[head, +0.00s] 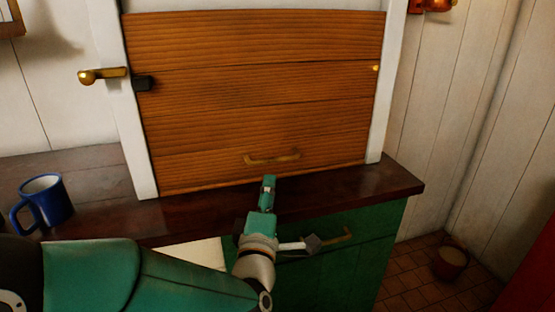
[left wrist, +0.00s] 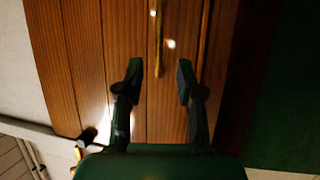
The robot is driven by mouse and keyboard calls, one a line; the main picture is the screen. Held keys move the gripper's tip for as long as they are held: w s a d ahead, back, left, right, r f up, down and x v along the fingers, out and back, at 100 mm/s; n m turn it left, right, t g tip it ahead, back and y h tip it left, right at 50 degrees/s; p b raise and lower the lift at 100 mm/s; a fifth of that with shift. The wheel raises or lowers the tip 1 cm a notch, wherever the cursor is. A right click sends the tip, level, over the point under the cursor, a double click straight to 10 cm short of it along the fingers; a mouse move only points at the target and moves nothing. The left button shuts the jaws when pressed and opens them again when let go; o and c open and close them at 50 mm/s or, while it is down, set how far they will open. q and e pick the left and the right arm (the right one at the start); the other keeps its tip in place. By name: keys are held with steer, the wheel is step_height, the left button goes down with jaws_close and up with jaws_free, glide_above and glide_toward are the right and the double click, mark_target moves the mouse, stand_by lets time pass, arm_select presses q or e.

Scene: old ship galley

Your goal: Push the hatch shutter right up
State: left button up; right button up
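The hatch shutter (head: 250,95) is made of wide brown wooden slats and stands between white posts. Its lower edge is down at the dark counter. A brass handle (head: 272,158) lies across its lowest slat. My left gripper (head: 268,182) is just below and in front of this handle in the head view. In the left wrist view my left gripper (left wrist: 159,68) has its fingers apart, with nothing held. The handle (left wrist: 159,45) appears ahead of and between the fingertips there; contact cannot be told. My right gripper is in neither view.
A brass lever (head: 102,75) with a dark block (head: 144,83) is at the shutter's left edge. A blue mug (head: 42,202) stands on the dark counter (head: 370,182) at left. Green drawers with a brass pull (head: 335,240) are below. A red bucket (head: 450,262) stands on the tiled floor.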

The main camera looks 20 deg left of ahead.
mark_target(275, 160)
arm_select(q)
steer(key=p+x, duration=0.1)
steer(key=x, duration=0.9)
steer(key=shift+w+r, duration=0.1)
steer(key=shift+w, duration=0.2)
jaws_close()
